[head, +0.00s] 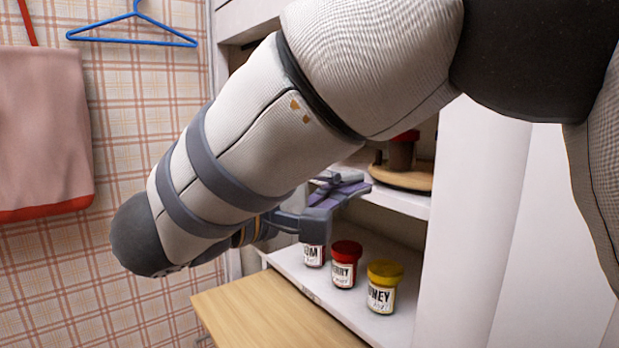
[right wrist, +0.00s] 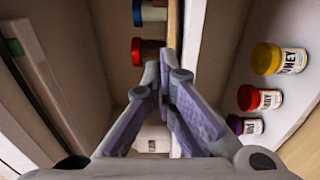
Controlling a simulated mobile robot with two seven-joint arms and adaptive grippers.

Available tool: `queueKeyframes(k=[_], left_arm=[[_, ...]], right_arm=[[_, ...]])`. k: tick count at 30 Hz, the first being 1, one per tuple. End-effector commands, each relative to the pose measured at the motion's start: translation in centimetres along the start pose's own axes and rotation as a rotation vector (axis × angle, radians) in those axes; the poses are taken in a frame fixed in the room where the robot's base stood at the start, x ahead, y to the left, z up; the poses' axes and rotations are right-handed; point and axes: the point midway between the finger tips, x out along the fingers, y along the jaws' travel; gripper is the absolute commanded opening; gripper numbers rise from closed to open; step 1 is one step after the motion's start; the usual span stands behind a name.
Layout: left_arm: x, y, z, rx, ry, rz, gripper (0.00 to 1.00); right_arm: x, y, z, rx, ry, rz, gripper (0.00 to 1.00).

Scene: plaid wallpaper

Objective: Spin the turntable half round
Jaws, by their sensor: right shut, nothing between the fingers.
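The turntable is a light wooden disc (head: 408,180) on the upper shelf of a white cabinet. In the head view my right arm hides part of it. A brown jar with a red lid (head: 403,150) stands on it. In the right wrist view the turntable shows edge-on as a wooden strip (right wrist: 173,25), with a blue-lidded jar (right wrist: 152,13) and a red-lidded jar (right wrist: 150,50) on it. My right gripper (head: 357,187) is shut and empty, its fingertips (right wrist: 166,72) close beside the disc's edge; I cannot tell if they touch. My left gripper is not in view.
Below, on the lower shelf (head: 335,308), stand a yellow-lidded honey jar (head: 381,297), a red-lidded jar (head: 344,272) and a partly hidden jar (head: 314,256). A wooden board (head: 270,318) lies in front. A blue hanger (head: 132,30) and pink cloth (head: 42,130) hang left.

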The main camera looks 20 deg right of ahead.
Motion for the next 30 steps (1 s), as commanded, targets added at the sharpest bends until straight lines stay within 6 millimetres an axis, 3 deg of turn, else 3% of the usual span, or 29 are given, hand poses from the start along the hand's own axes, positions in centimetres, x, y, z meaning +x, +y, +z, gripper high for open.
queueKeyframes(k=[11, 12, 19, 30], left_arm=[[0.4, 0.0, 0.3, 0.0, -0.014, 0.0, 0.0], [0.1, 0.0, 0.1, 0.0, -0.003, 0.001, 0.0], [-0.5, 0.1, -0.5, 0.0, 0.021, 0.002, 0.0], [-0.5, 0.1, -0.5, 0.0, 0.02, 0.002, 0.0]], right_arm=[[8.3, -0.3, 0.0, -0.002, 0.0, -0.003, 0.0], [8.8, 0.0, 0.6, 0.0, 0.0, 0.0, 0.0], [10.7, 0.1, 2.6, 0.004, 0.002, 0.001, 0.0], [11.0, -0.1, 2.8, 0.0, 0.003, 0.0, 0.0]])
